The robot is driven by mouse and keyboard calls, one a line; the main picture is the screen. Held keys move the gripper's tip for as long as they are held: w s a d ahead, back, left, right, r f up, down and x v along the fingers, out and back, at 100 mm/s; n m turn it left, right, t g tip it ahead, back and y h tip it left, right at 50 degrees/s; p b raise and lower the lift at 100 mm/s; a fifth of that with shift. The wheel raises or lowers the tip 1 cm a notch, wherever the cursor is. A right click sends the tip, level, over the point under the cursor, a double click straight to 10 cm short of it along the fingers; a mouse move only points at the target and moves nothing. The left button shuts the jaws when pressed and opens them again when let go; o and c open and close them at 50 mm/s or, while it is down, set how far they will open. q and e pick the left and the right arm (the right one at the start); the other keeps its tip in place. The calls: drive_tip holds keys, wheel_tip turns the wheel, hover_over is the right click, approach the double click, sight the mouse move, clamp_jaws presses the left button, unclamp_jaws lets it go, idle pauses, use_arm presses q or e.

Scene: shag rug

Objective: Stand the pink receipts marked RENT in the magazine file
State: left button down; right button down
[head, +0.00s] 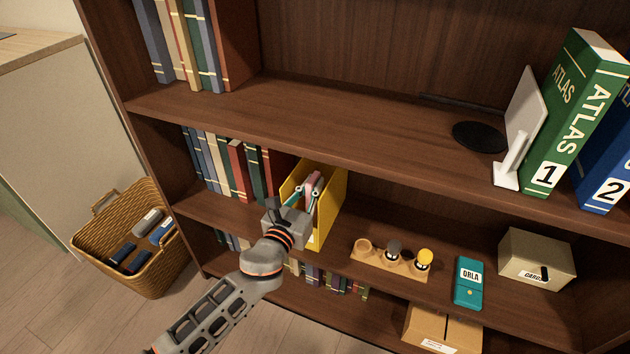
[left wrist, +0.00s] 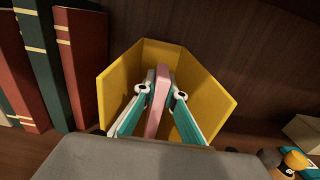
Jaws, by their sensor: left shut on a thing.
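The yellow magazine file (head: 335,188) stands on the middle shelf, open toward me; it fills the middle of the left wrist view (left wrist: 115,88). My left gripper (head: 309,191) is inside its opening, shut on a thin pink bundle, the pink receipts (left wrist: 160,98). The bundle is upright between the two fingertips, between the file's side walls. A grey-white piece shows just left of it in the left wrist view. No RENT mark is readable. The bundle's lower end is hidden, so I cannot tell whether it touches the file's floor. My right gripper is not in view.
Books (head: 225,165) stand left of the file. A wooden holder (head: 390,268) with round-topped items, a teal ORLA case (head: 468,283) and a cardboard box (head: 537,258) are to its right. A wicker basket (head: 150,275) stands on the floor at left. The shelf above overhangs.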

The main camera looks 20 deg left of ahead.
use_arm(q)
drive_tip(key=shift+f, duration=0.3)
drive_tip(key=shift+r, duration=0.1)
drive_tip(key=c, duration=2)
unclamp_jaws()
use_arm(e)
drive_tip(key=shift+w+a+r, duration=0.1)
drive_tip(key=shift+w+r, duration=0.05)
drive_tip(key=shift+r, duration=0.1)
use_arm(q)
drive_tip(key=shift+s, duration=0.1)
drive_tip(key=s, duration=1.1)
drive_tip(key=shift+s+a, duration=0.2)
drive_tip(key=shift+s, duration=0.2)
